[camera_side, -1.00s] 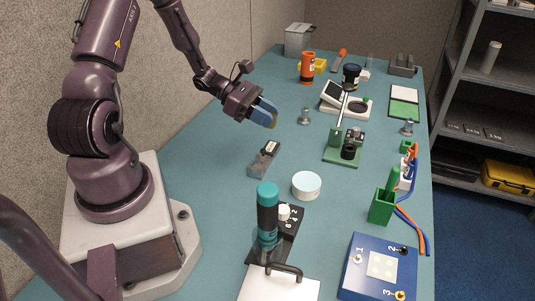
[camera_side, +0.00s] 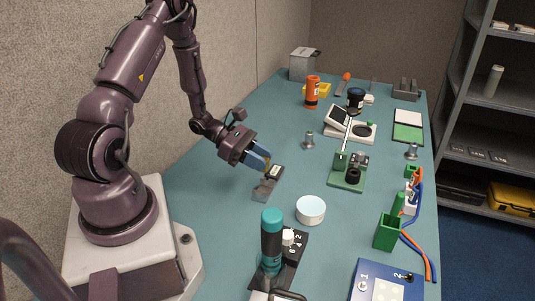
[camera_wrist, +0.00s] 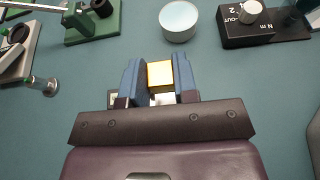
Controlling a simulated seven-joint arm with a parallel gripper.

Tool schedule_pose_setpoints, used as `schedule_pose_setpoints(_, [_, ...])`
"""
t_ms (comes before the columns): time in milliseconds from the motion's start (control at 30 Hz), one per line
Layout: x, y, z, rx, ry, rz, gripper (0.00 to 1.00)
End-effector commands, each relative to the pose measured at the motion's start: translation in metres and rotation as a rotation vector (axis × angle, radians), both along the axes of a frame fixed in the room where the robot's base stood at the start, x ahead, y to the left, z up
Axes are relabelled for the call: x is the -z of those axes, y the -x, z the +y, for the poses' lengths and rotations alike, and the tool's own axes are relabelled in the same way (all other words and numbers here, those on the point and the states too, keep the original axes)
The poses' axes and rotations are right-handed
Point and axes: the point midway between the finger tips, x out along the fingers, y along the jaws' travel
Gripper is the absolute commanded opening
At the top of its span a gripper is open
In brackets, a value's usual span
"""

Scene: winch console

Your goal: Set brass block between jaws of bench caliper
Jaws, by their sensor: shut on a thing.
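My gripper (camera_wrist: 160,82) has blue fingers and is shut on the brass block (camera_wrist: 159,74), a small golden block held between the fingertips. In the side view my gripper (camera_side: 262,158) is just above and beside the far end of the bench caliper (camera_side: 264,189), a small grey device with a dark display part. I cannot tell from this view whether the block touches the caliper. In the wrist view the caliper is mostly hidden under my fingers; only small pale and dark parts show around them. The jaws cannot be made out clearly.
A pale blue round tin (camera_side: 311,210) stands to the right of the caliper. A black box with a white knob (camera_side: 288,237) and a teal-handled tool (camera_side: 271,235) are nearer the front. A green stand (camera_side: 347,172) is farther right. The bench left of the caliper is clear.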

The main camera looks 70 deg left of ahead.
Motion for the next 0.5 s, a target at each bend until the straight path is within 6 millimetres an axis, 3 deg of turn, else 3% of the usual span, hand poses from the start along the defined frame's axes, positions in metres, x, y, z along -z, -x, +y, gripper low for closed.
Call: schedule_pose_setpoints(500, [0.033,-0.001,0.0,0.005,0.001,-0.001,0.02])
